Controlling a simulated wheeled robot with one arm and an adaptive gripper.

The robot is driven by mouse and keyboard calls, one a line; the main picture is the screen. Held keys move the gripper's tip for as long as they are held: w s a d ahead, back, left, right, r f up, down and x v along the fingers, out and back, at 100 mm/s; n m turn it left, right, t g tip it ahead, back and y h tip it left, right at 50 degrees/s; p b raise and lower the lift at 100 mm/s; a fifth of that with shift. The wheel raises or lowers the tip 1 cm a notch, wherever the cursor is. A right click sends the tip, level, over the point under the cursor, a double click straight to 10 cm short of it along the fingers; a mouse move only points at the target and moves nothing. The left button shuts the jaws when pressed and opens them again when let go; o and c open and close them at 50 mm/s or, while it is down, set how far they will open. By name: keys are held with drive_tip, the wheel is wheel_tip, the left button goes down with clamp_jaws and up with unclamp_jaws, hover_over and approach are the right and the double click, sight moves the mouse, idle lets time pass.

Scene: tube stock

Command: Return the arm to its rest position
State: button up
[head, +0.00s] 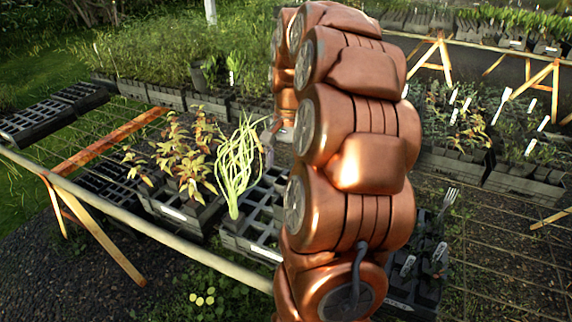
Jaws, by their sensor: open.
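My copper-coloured arm rises through the middle of the head view, bends over at the top and comes down on its far side. My gripper (271,130) shows only in small part at the end of that far section, just right of the spring-onion-like plant (238,160). It is open, and I see nothing held in it. Most of it is hidden behind the plant's leaves and my own arm. The plant stands upright in a black cell tray (245,243); I cannot tell whether the gripper touches its leaves.
A reddish-leaved plant tray (178,212) stands left of the green plant. A metal fork (450,198) stands upright among black pots right of my arm. Empty black trays (40,122) lie far left; seedlings fill the back.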

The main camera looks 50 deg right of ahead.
idle(0.3)
drive_tip(key=s+a+r+n, duration=0.15)
drive_tip(key=a+n, duration=0.25)
drive_tip(key=a, duration=0.5)
drive_tip(key=s+a+n, duration=0.2)
drive_tip(key=a+n, duration=0.1)
drive_tip(key=a, duration=0.5)
drive_tip(key=s+a+f+n+g+h+p, duration=0.1)
drive_tip(key=s+a+f+n, duration=0.3)
drive_tip(key=s+a+n, duration=0.3)
drive_tip(key=s+a, duration=0.4)
drive_tip(key=s, duration=0.3)
drive_tip(key=shift+a+f+n, duration=0.15)
drive_tip(key=shift+a+n, duration=0.05)
drive_tip(key=shift+n, duration=0.1)
